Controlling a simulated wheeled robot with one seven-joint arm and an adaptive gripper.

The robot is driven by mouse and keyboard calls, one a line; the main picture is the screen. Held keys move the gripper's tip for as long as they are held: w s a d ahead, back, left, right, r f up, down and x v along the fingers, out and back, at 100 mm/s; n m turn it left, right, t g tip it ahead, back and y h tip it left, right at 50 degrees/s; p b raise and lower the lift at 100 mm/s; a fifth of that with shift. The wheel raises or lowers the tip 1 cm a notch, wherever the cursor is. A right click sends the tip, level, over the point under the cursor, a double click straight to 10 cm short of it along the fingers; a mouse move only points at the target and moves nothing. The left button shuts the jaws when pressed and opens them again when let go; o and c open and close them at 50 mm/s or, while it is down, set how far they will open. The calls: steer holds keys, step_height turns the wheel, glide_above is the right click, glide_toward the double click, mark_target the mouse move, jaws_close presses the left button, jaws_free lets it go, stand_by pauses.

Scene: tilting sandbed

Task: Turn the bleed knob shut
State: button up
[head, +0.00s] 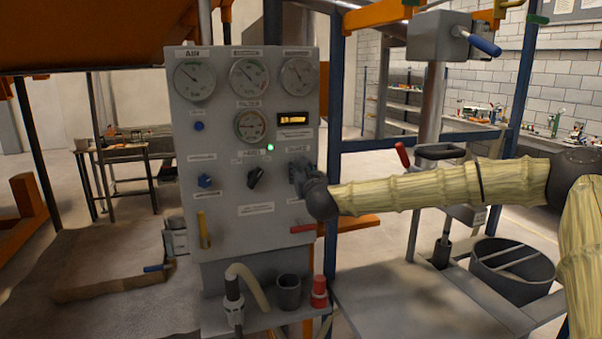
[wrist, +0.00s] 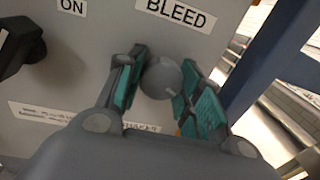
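The bleed knob (wrist: 161,78) is a grey rounded knob with a small pale mark, below the BLEED label (wrist: 176,13) on the grey panel. My gripper (wrist: 162,58) has its two teal-padded fingers on either side of the knob in the wrist view. The fingers are drawn in close and appear to touch it on both sides. In the head view my gripper (head: 300,178) is at the right side of the panel (head: 228,225), and it hides the knob there.
A black knob (wrist: 22,45) sits left of my gripper, under an ON label. Gauges (head: 248,78) and a lit green lamp (head: 270,147) are higher on the panel. A red-handled lever (head: 303,229) is just below my gripper. A blue post (head: 332,150) stands close to the right.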

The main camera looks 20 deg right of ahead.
steer(key=c, duration=0.3)
steer(key=shift+f+b, duration=0.1)
steer(key=shift+b, duration=0.25)
